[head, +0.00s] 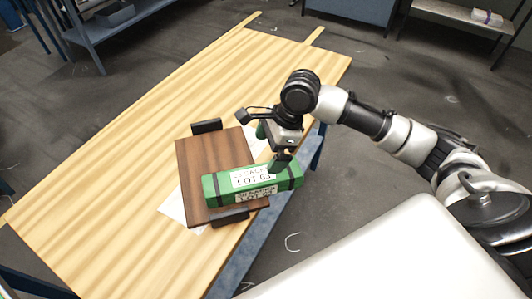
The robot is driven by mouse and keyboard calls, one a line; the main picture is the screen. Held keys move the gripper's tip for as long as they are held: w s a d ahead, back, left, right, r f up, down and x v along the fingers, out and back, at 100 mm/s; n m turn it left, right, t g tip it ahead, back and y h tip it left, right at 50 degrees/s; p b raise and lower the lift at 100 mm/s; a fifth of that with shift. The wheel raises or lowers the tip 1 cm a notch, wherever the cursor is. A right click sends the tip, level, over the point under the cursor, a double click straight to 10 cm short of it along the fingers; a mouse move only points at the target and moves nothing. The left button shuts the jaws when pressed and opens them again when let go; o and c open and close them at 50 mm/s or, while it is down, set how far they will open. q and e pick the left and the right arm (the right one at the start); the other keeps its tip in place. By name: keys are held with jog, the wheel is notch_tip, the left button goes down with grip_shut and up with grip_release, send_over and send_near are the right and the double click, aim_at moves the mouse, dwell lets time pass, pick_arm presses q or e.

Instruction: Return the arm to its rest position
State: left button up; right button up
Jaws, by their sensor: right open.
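A green package (215,188) with dark bands and white printed labels lies across the right part of a dark brown wooden board (200,160). The readable print includes "LOT 63". My right gripper (272,148) is open and points down over the far side of the package. One fingertip overlaps the package's top edge in the picture; I cannot tell whether it touches. My right arm reaches in from the right. My left gripper is not in view.
Black brackets stand at the board's far edge (207,126) and near edge (230,217). White paper (172,206) shows beneath the board. The light wood table (110,150) is clear to the left. Blue-framed shelving (110,20) stands behind, and a shelf unit (460,14) at the back right.

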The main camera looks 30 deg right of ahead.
dwell(0.4)
jog(key=s+a+f+n+t, duration=0.2)
jog(key=s+a+f+n, duration=0.55)
jog(key=n, duration=0.55)
jog(key=s+d+f+n+h, duration=0.1)
jog(key=s+d+n+h, duration=0.15)
jog(key=s+n, duration=0.3)
jog(key=s+d+f+n+h, duration=0.2)
jog(key=s+d+n, duration=0.2)
jog(key=s, duration=0.3)
notch_tip(320, 180, down, 24)
jog(key=s+d+f+g, duration=0.2)
jog(key=s+d+f, duration=0.1)
jog(key=s+f, duration=1.4)
jog(key=shift+f, duration=0.35)
